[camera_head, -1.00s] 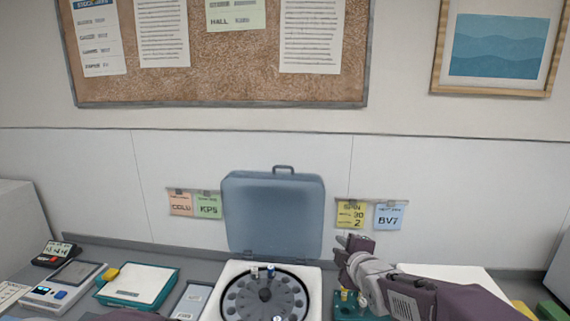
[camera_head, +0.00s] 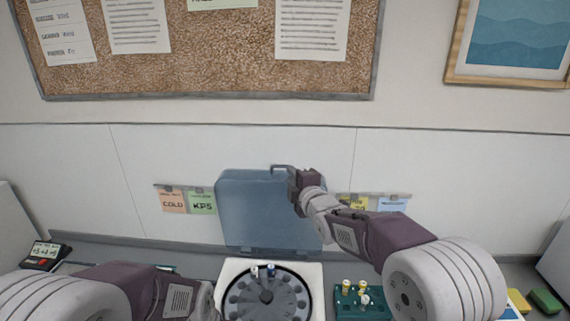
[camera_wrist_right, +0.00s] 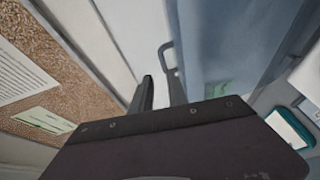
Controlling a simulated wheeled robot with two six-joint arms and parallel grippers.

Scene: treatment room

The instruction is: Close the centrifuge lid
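The centrifuge (camera_head: 231,272) stands on the counter at the bottom centre of the head view, its round rotor (camera_head: 266,292) exposed with a white-capped and a blue-capped tube in it. Its blue-grey lid (camera_head: 262,212) stands upright and open behind the rotor, with a handle (camera_head: 279,168) on its top edge. My right gripper (camera_head: 292,180) is at the right end of the handle. In the right wrist view its two fingers (camera_wrist_right: 160,92) are apart, with the handle (camera_wrist_right: 166,54) just beyond their tips. My left arm enters at the lower left; its fingers are not visible.
A green rack (camera_head: 362,301) with several capped tubes stands right of the centrifuge. A timer (camera_head: 43,256) sits at the far left. Note cards (camera_head: 188,202) hang on the wall behind. A yellow and a green block (camera_head: 545,300) lie far right.

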